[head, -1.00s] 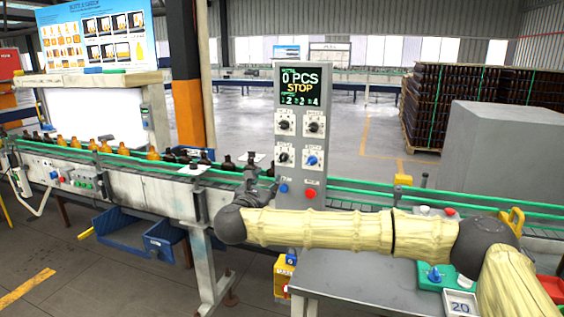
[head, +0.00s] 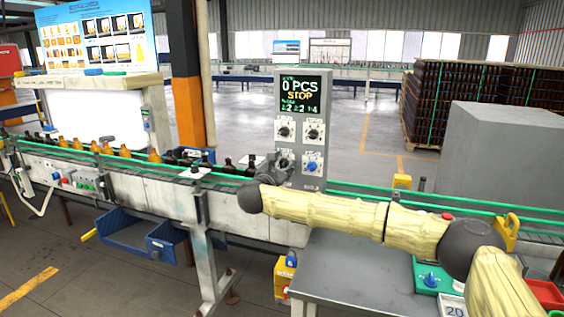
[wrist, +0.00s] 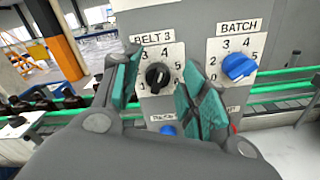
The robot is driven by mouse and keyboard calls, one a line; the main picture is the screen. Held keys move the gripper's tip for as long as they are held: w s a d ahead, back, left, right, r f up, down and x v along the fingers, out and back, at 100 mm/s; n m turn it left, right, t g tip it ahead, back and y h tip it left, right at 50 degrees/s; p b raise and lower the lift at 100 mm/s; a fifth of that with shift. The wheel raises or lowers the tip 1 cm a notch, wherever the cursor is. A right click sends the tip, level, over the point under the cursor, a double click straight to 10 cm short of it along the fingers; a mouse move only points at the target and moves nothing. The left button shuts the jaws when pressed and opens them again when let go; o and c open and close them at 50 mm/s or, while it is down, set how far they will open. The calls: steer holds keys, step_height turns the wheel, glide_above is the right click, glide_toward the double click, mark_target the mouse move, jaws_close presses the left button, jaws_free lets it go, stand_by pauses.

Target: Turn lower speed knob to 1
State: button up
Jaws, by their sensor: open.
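The grey control panel (head: 319,92) stands upright with a display reading 0 PCS and STOP. In the wrist view the black knob labelled BELT 3 (wrist: 158,76) sits on a white numbered dial between my fingers. My gripper (wrist: 162,88) is open, with green-padded fingers on either side of this knob; I cannot tell whether they touch it. In the head view my gripper (head: 274,172) is in front of the panel's lower left knob and partly hides it. The blue BATCH knob (wrist: 238,67) is to the right. Two black knobs (head: 284,132) (head: 314,133) are above.
A blue button (wrist: 168,130) is below the BELT 3 knob. A large grey box (head: 505,150) stands at right. A grey table (head: 345,270) is below my arm.

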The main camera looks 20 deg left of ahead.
steer(key=shift+w, duration=0.35)
steer(key=shift+c, duration=0.3)
steer(key=c, duration=0.8)
steer(key=shift+c, duration=0.2)
